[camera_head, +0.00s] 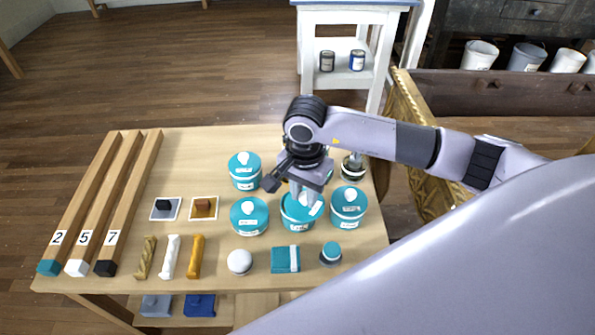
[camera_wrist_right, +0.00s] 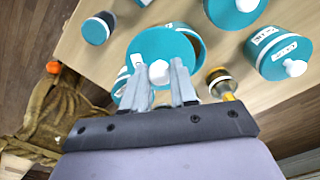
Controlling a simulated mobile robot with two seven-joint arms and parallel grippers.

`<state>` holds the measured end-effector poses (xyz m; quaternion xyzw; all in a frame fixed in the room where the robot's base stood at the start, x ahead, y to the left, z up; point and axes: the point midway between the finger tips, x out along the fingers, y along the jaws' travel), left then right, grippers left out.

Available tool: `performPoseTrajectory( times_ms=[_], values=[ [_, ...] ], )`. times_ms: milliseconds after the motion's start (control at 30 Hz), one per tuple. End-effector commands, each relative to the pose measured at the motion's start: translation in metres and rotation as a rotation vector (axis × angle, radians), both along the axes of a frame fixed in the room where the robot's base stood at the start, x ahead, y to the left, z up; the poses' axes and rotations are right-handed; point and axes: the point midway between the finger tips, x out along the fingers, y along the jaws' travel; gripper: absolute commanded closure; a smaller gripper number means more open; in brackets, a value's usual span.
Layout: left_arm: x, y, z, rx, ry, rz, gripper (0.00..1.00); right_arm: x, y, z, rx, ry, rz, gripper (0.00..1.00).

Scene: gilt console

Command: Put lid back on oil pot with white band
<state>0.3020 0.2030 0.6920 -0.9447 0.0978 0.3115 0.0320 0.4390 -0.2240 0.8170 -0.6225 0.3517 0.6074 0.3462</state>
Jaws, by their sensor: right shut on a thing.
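My right gripper (camera_head: 304,195) is shut on the white knob of a teal lid (camera_head: 291,208) in the head view. The knob (camera_wrist_right: 159,72) sits between its fingertips in the wrist view, with the round lid (camera_wrist_right: 158,46) beyond. The lid is at a teal pot (camera_head: 298,224) with a pale label. In the wrist view the pot's rim (camera_wrist_right: 199,45) shows as a crescent right of the lid, so the lid looks off-centre. I cannot tell whether they touch. White band marks show low on the left, partly hidden. My left gripper is not in view.
Teal pots with knobbed lids stand close by, at left (camera_head: 249,218), back left (camera_head: 244,172) and right (camera_head: 349,206). A dark banded jar (camera_head: 352,170) is behind. A teal-topped small jar (camera_head: 331,254), a teal box (camera_head: 285,260) and a white round thing (camera_head: 240,262) lie in front.

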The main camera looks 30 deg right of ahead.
Motion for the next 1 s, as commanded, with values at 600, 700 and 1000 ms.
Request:
performPoseTrajectory(
  times_ms=[600, 700, 1000],
  values=[
    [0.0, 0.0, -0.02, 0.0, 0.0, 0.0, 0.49, 0.038, -0.007, 0.026, 0.024, 0.004, -0.968, 1.0],
    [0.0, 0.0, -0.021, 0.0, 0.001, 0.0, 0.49, 0.038, -0.007, 0.025, 0.024, 0.005, -0.991, 1.0],
    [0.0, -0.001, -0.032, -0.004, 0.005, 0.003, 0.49, 0.038, -0.007, 0.007, 0.023, 0.008, -0.991, 1.0]
  ],
)
